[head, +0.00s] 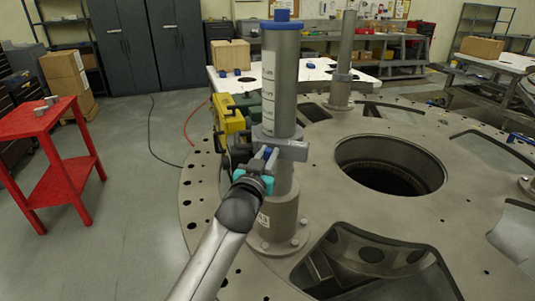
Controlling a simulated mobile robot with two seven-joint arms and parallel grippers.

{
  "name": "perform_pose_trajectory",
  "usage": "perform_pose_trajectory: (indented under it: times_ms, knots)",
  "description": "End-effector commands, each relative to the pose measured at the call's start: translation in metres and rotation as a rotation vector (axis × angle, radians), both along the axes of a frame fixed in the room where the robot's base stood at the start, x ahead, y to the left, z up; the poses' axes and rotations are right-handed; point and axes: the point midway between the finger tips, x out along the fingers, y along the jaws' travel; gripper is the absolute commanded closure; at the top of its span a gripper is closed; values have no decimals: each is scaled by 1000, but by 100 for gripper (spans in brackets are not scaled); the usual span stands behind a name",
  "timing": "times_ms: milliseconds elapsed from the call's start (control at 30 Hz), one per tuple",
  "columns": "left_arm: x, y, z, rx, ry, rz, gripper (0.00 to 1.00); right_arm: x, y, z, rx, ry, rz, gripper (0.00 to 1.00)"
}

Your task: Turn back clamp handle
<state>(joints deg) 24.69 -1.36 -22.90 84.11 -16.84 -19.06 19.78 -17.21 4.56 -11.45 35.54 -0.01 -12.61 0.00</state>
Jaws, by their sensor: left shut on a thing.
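The near metal post (282,80) stands upright on the round turret plate (340,195), with a blue cap on top and a flanged foot below. A grey clamp (293,150) sits around its lower half. My left gripper (265,158) comes up from the lower left and is at the front left of the clamp. It is shut on a small part there, which looks like the clamp handle; the fingers hide most of it. My right gripper does not show.
A yellow and green device (230,117) sits just left of the post. The plate has a large round hole (388,165) and several cutouts. A second post (343,60) stands behind. A red stand (55,160) is at the left, with free floor between.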

Motion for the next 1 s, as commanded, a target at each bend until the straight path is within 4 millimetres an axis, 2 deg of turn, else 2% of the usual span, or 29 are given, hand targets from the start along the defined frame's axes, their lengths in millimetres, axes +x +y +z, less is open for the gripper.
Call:
perform_pose_trajectory:
  times_ms: [1000]
  knots:
    - [-3, -11, -7, 884, -254, -1, 100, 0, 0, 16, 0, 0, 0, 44]
